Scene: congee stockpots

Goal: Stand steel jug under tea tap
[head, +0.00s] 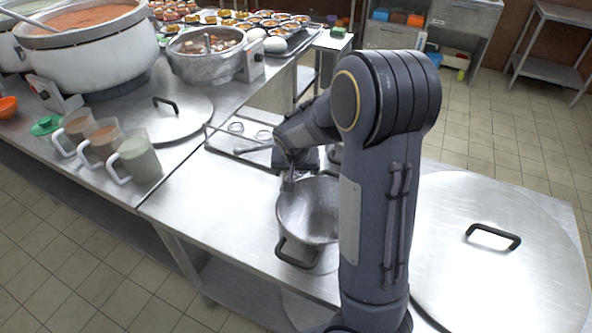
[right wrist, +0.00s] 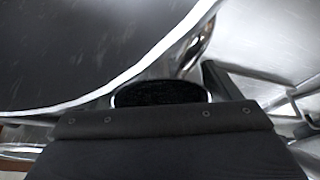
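My right gripper (head: 288,182) is at the far rim of an open steel pot (head: 312,215) with a black loop handle, on the steel counter. Its fingers are small and partly hidden, so I cannot tell whether they are open or shut, or touching the rim. In the right wrist view a bright curved metal rim (right wrist: 130,75) crosses above the dark gripper body, with a black oval piece (right wrist: 160,94) beside it. I cannot clearly identify a separate steel jug or a tea tap; my right arm hides part of the counter. My left gripper is not in view.
Three handled pitchers (head: 138,160) stand at left, near a flat lid (head: 166,118). A large lid (head: 500,262) lies at right. Large pots (head: 90,50) and a smaller pot (head: 206,62) stand behind. The counter left of the steel pot (head: 205,205) is clear.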

